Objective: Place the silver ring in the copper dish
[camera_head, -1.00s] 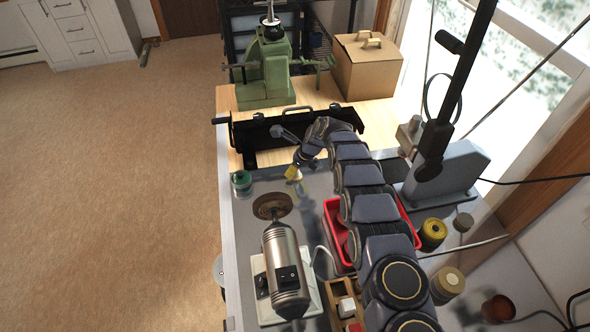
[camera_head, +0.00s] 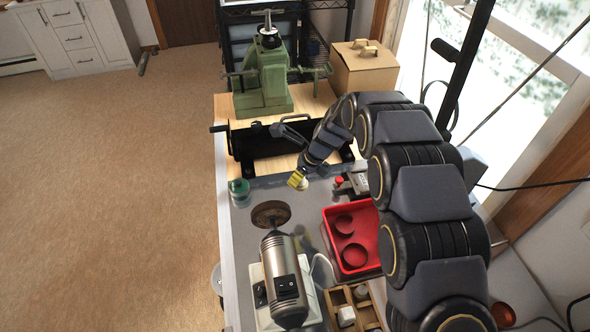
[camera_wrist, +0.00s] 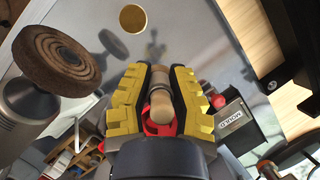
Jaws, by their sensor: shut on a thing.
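My gripper (camera_wrist: 159,95) has yellow fingers, shut on a small rounded piece (camera_wrist: 160,72) with tan and silvery shine. It appears to be the silver ring, but its full shape is hidden between the fingers. In the head view my gripper (camera_head: 298,182) hangs over the grey bench top, right of the green jar; the held piece is too small to make out there.
A brown polishing wheel (camera_head: 270,214) on a silver motor (camera_head: 284,280) stands close to my gripper. The green jar (camera_head: 239,190) is near the bench's left edge. A red tray (camera_head: 367,258) and a black box with a red button (camera_wrist: 236,118) are nearby.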

